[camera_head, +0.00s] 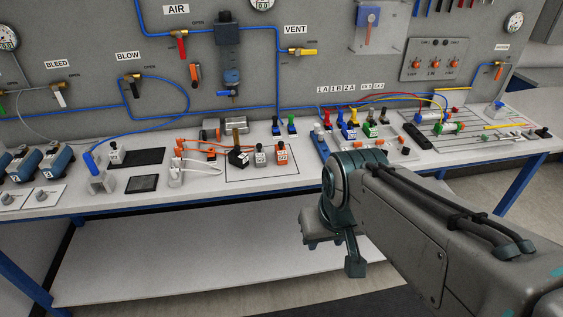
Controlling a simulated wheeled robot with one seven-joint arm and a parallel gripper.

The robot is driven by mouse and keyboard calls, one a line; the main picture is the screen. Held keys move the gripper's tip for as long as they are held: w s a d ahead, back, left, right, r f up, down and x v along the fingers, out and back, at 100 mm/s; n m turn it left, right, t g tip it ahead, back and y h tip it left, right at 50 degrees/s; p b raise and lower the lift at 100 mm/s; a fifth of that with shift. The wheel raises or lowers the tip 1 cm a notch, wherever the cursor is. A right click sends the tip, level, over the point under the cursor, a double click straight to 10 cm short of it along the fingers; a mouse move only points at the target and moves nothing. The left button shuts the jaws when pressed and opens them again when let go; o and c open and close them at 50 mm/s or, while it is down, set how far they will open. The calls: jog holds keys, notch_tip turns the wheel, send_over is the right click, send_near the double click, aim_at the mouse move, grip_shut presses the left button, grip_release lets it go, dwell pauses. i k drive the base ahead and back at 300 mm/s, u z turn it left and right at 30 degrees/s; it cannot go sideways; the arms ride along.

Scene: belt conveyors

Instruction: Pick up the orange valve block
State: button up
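The orange valve block (282,157) stands upright on the bench inside a thin dark outlined rectangle. It has a pale marked face and a dark top part. A grey valve block (260,156) and a black one (238,157) stand in a row to its left. My gripper (338,255) hangs in front of the bench, lower and to the right of the orange block, apart from it. The view does not show clearly whether its fingers are open, and I see nothing held in it.
A cluster of coloured valves (352,128) stands to the right. A lower shelf (190,245) is bare.

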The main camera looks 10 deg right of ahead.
aim_at(280, 152)
jog(key=u, duration=0.7)
jog(key=i, duration=1.3)
jog(key=z, duration=0.75)
